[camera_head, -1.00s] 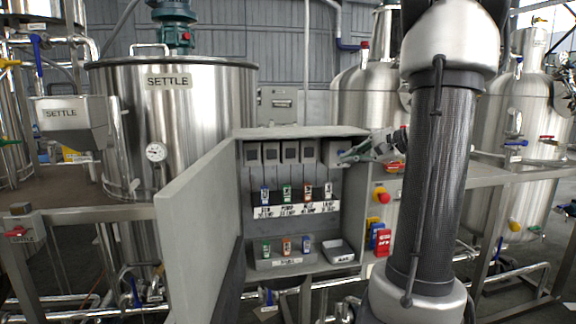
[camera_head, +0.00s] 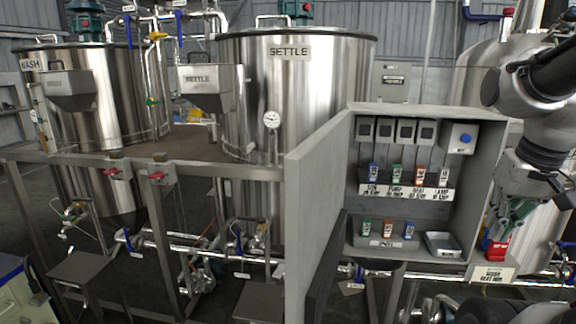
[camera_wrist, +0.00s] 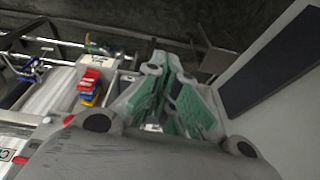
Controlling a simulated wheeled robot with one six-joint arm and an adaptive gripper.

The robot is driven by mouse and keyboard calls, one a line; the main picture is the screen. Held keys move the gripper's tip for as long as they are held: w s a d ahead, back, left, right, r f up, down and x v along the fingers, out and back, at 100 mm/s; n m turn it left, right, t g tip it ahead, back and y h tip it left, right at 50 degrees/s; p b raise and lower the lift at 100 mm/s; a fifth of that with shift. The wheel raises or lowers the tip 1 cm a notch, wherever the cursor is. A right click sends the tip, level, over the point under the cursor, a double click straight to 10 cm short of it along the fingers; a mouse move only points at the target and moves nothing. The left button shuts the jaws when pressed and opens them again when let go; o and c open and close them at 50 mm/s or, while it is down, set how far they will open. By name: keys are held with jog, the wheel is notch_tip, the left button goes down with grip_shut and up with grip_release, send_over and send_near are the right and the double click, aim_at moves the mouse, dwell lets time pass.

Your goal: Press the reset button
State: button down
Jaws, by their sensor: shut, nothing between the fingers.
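A round blue button (camera_head: 465,139) sits on a pale box (camera_head: 455,131) at the upper right inside the open grey cabinet (camera_head: 430,108). I cannot read any label on it. My gripper (camera_head: 510,222) is outside the cabinet, to the right of it and lower than the button, pointing downward. It is shut and empty, apart from the button. In the wrist view my gripper (camera_wrist: 165,85) shows its green pads close together. The button is not visible in the wrist view.
The cabinet door (camera_head: 315,215) stands open on the left. Several small coloured tagged pieces stand on its shelves, beside a small tray (camera_head: 443,243). A steel SETTLE tank (camera_head: 300,90) stands behind, with pipes and frames around.

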jog(key=a+r+n+t, duration=0.1)
jog(key=a+r+n, duration=0.1)
jog(key=a, duration=0.3)
jog(key=shift+w+a+n+t, duration=0.2)
jog(key=shift+a+n+t, duration=0.1)
jog(key=shift+n, duration=0.6)
jog(key=shift+r, duration=0.1)
